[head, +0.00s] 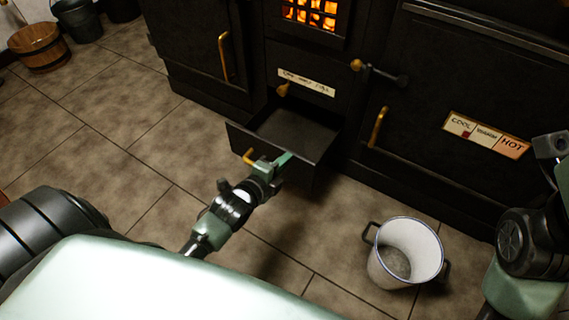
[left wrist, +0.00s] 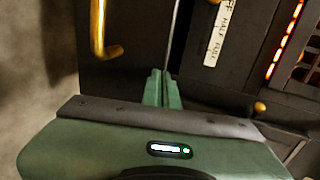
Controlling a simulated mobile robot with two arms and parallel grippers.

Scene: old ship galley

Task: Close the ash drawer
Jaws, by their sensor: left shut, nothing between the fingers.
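The ash drawer (head: 240,140) is a dark metal drawer low in the black stove. It stands pulled out and looks empty inside. My left gripper (head: 277,162) is shut and empty at the drawer's front, just right of the handle. Its green fingertips (left wrist: 161,88) point at the dark front panel in the left wrist view. I cannot tell whether they touch it. On the right, part of my right arm shows, but its gripper is not clearly in view.
The black stove (head: 210,85) has a glowing grate (head: 310,13) above the drawer and a brass door handle (head: 378,127) to its right. A white pot (head: 410,245) stands on the tiled floor at right. A wooden tub (head: 38,48) is far left. Floor left of the drawer is clear.

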